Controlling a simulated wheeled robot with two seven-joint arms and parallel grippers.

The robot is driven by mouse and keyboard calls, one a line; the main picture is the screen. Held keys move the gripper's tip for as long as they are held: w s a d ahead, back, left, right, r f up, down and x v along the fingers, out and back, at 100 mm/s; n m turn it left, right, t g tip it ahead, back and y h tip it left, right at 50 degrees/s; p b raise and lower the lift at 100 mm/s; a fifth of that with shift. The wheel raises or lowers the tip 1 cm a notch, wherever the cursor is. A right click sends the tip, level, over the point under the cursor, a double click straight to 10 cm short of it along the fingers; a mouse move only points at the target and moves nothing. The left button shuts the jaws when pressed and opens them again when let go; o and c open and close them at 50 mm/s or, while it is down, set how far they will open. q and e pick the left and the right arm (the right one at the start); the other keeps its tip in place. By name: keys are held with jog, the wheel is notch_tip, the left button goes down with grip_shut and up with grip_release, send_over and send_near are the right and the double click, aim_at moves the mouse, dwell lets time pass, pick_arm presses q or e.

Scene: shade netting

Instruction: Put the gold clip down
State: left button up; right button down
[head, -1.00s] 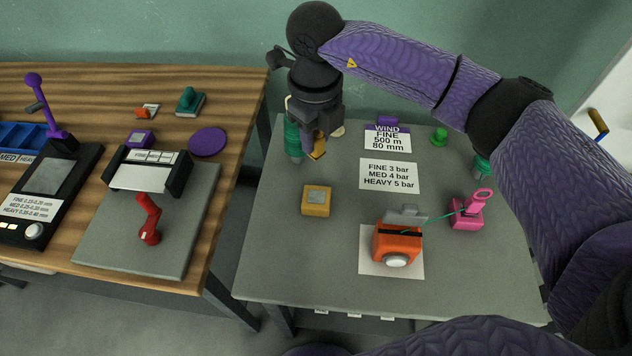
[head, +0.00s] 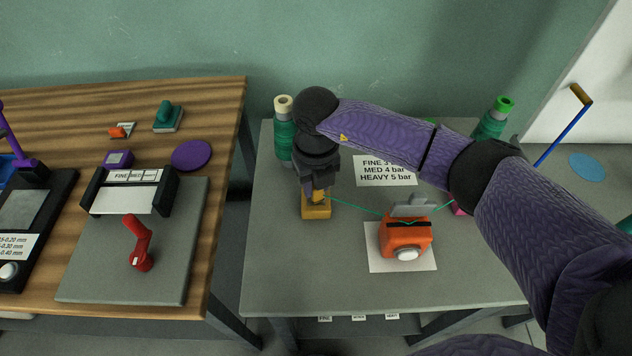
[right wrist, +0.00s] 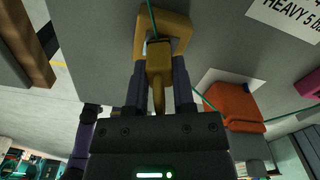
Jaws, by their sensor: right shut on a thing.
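My right gripper (head: 318,192) is shut on the gold clip (right wrist: 158,62), pointing down at the left part of the grey table (head: 290,270). The gold block (head: 316,211) is directly under the gripper; in the right wrist view its square top (right wrist: 180,30) shows around the clip's far end. The clip is at or just over the block; I cannot tell whether they touch. A green thread (head: 360,207) runs from the clip to the orange device (head: 405,238). My left gripper is out of view.
A pink clip holder (head: 459,211) is partly hidden behind my right arm. A wooden bench (head: 225,120) stands left, across a gap. The grey table's front is clear.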

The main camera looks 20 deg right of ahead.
jog(key=shift+f, duration=0.15)
jog(key=shift+c, duration=2.3)
grip_release()
jog(key=shift+r, duration=0.45)
notch_tip(320, 180, up, 12)
jog(key=p, duration=0.3)
jog(key=shift+f, duration=0.2)
